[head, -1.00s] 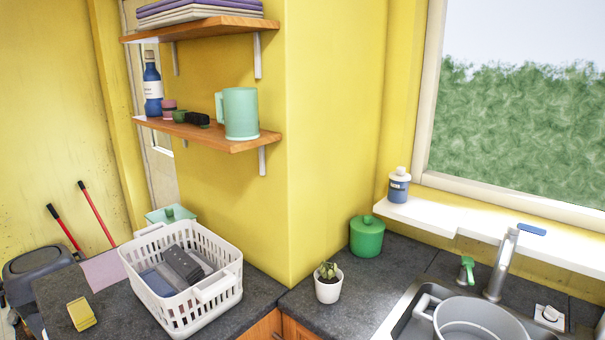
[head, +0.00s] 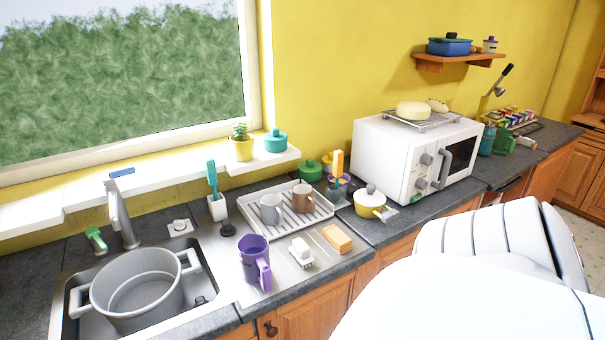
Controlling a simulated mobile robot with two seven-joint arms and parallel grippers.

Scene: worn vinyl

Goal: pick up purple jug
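The purple jug (head: 253,262) stands upright on the metal drainboard just right of the sink, near the counter's front edge. Its handle faces the front right. Nothing touches it that I can see. Neither of my grippers shows in the head view. A large white part of my own body fills the lower right.
Left of the jug, a big grey pot (head: 138,290) sits in the sink. Behind it, a white rack (head: 318,222) holds a grey mug (head: 271,209) and a brown mug (head: 303,197). A white brush (head: 301,250) and an orange sponge (head: 337,238) lie to its right.

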